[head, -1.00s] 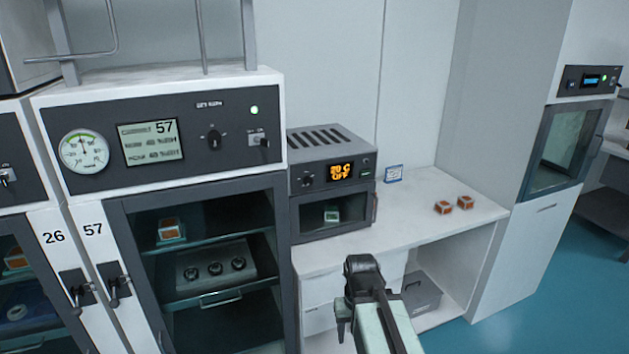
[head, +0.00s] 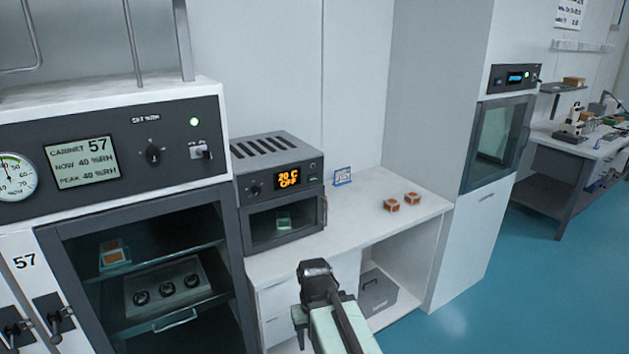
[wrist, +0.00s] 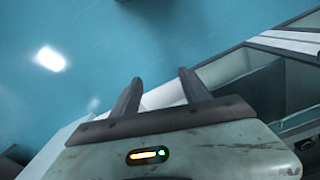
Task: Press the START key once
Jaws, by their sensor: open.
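A small grey bench oven (head: 278,190) stands on the white bench, with an orange display reading "20 C OFF" (head: 288,177). Its panel has a round knob left of the display and small controls (head: 313,180) right of it, too small to read; I cannot tell which is the START key. The oven door is shut, with a small pale green item (head: 284,220) behind its window. My arm shows in front of the bench, apart from the oven. My gripper (wrist: 160,88) is open and empty in the wrist view, pointing towards the blue floor and white furniture.
Two orange-topped blocks (head: 402,200) and a small blue-edged sign (head: 342,176) sit on the bench (head: 360,222). Cabinet 57 (head: 130,160) stands on the left, a tall white unit (head: 466,225) on the right. Blue floor (head: 510,275) is open at right.

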